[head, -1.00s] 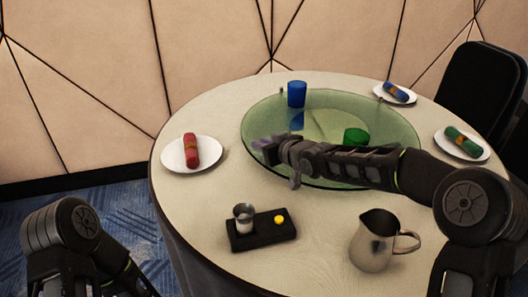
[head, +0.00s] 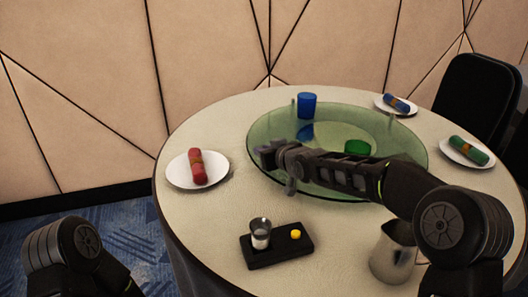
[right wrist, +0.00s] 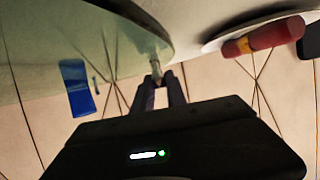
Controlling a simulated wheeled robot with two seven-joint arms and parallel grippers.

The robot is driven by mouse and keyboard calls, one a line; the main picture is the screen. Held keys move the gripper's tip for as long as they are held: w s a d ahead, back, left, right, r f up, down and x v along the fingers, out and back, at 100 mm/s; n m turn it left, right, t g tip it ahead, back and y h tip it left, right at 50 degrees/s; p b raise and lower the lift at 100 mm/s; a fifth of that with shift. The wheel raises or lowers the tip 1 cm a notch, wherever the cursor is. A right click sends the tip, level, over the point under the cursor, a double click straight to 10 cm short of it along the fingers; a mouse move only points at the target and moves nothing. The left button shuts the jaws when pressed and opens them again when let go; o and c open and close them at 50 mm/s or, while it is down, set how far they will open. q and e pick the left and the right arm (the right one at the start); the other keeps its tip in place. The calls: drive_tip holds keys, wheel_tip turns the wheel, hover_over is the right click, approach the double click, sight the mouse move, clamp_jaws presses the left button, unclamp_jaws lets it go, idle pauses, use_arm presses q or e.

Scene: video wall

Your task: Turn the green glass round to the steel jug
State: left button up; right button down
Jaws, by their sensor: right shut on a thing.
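The green glass (head: 357,147) stands on the round glass turntable (head: 266,132), right of its middle and partly behind my right arm. The steel jug (head: 392,258) stands on the table's near right, partly hidden by my right arm. My right gripper (head: 268,155) is at the turntable's left near rim. In the right wrist view, its fingers (right wrist: 158,84) are shut on a small pale peg (right wrist: 155,68) at the turntable's rim. My left gripper is out of view; only parts of that arm show at lower left.
A blue glass (head: 307,105) stands on the turntable's far side. Plates with rolled napkins in red (head: 197,167), blue (head: 397,104) and green (head: 469,150) lie around the table (head: 205,215). A black tray (head: 283,255) with a small glass (head: 261,234) and yellow item (head: 295,234) is in front.

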drive_tip(key=c, duration=1.4)
unclamp_jaws()
drive_tip(key=shift+o, duration=0.2)
drive_tip(key=v, duration=0.6)
drive_tip(key=shift+s+d+r, duration=0.15)
drive_tip(key=shift+s+r, duration=0.05)
drive_tip(key=shift+s, duration=0.05)
drive_tip(key=shift+s+d+r, duration=0.15)
drive_tip(key=shift+s, duration=0.35)
drive_tip(key=shift+r+p, duration=0.1)
drive_tip(key=shift+p, duration=0.2)
